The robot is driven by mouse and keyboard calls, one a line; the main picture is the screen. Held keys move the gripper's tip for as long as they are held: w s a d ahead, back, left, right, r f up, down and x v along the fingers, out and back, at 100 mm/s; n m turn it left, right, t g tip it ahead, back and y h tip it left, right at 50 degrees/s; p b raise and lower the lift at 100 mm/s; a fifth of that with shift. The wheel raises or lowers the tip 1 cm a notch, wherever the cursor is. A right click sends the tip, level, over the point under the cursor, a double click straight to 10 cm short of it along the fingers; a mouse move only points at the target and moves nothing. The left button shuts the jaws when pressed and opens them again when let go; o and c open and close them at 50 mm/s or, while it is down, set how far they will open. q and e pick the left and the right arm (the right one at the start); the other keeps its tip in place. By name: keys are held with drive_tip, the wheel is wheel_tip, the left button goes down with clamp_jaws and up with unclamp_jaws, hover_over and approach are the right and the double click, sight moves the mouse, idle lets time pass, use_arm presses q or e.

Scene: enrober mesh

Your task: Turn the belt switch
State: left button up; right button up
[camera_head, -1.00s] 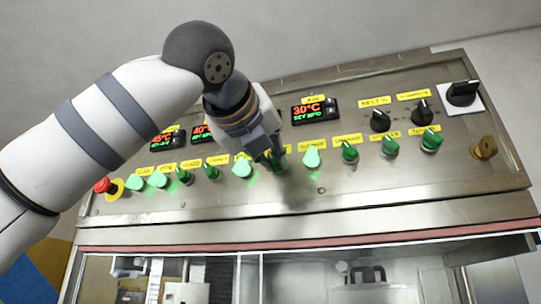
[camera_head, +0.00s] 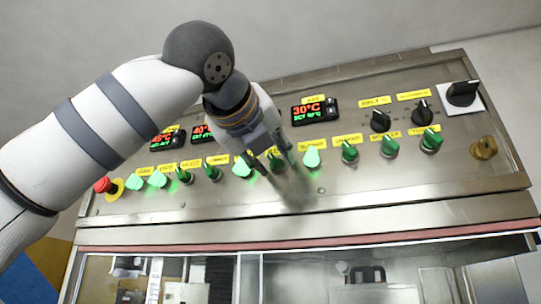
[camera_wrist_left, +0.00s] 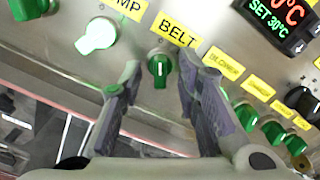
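The belt switch (camera_wrist_left: 158,68) is a dark green, unlit knob with its white mark about upright in the left wrist view. The yellow BELT label (camera_wrist_left: 175,30) is above it. My left gripper (camera_wrist_left: 157,85) is open, with one finger to each side of the knob in that view. The fingers look apart from it; how far off the panel they are is hard to tell. In the head view the left gripper (camera_head: 277,165) is over the panel, and the belt switch (camera_head: 277,161) shows between its fingers. My right gripper is not in view.
A lit, turned pump switch (camera_wrist_left: 97,35) is left of the belt switch. A lit green knob (camera_head: 312,157) is to its right in the head view. More green knobs, black selectors (camera_head: 422,113) and a red stop button (camera_head: 103,185) line the sloped panel (camera_head: 400,185).

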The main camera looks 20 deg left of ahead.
use_arm(q)
drive_tip(key=s, duration=1.2)
drive_tip(key=shift+a, duration=0.2)
